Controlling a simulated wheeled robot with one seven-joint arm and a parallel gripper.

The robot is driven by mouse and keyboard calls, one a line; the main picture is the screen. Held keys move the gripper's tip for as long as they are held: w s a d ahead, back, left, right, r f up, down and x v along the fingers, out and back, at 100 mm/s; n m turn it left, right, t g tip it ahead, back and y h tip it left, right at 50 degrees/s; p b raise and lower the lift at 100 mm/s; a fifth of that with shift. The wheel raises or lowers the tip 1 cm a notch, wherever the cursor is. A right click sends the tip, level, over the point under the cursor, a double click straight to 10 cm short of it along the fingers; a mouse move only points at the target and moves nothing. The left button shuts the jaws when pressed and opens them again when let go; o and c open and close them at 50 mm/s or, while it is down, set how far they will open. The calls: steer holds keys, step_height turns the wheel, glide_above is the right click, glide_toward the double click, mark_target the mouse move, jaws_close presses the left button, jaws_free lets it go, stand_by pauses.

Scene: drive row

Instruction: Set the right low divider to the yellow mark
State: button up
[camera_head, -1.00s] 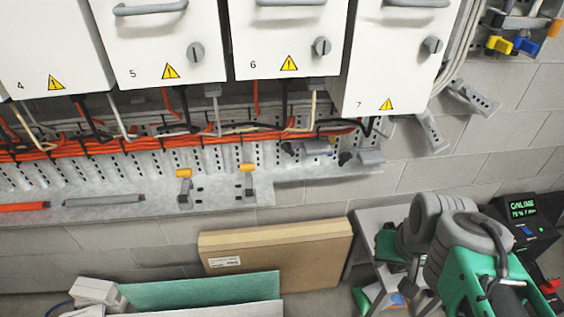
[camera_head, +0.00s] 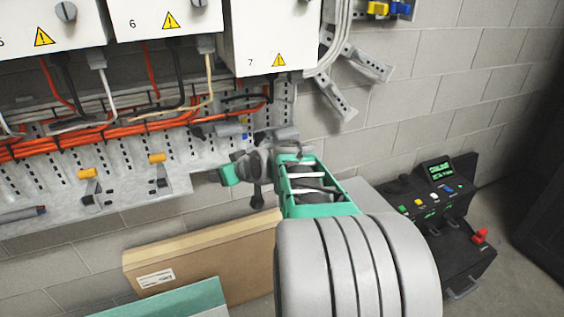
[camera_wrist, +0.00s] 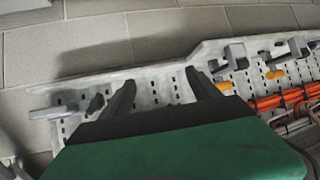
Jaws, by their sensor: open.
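Two low dividers, grey brackets with orange tops, stand on the perforated grey rail shelf (camera_head: 125,187). The right low divider (camera_head: 157,165) is nearer my gripper; the left low divider (camera_head: 88,180) is farther left. In the wrist view, turned about, the right one (camera_wrist: 224,86) lies just right of my fingers and the left one (camera_wrist: 275,74) beyond it. My gripper (camera_head: 224,174) is by the right end of the rail, apart from both dividers. In the wrist view its two dark fingers (camera_wrist: 160,80) are spread with nothing between them. I cannot pick out the yellow mark.
White cabinets (camera_head: 165,15) hang above the rail, with orange cable bundles (camera_head: 110,132) behind the dividers. Grey clamps (camera_head: 285,133) sit at the rail's right end. A cardboard panel (camera_head: 200,262) leans below. A black control console (camera_head: 440,205) stands right.

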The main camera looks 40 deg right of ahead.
mark_target(290, 138)
steer(key=shift+o, duration=0.8)
steer(key=w+d+f+m+t+h+b, duration=0.1)
steer(key=d+f+t+b, duration=0.1)
steer(key=d, duration=0.8)
steer(key=shift+w+d+f+t+h+b, duration=0.2)
steer(key=shift+d+f+t+h+b, duration=0.15)
steer(key=shift+f+b, duration=0.4)
steer(key=o, duration=0.4)
steer(key=s+d+r+m+t+h+b, duration=0.1)
steer(key=s+d+r+t+h+b, duration=0.1)
steer(key=d, duration=1)
steer(key=shift+s+d+m+t+h+b, duration=0.45)
steer(key=shift+s+t+h, duration=0.2)
steer(key=shift+s+t, duration=0.1)
steer(key=x, duration=0.7)
steer(key=shift+w+d+r, duration=0.1)
steer(key=shift+w+r, duration=0.15)
steer(key=shift+w, duration=0.1)
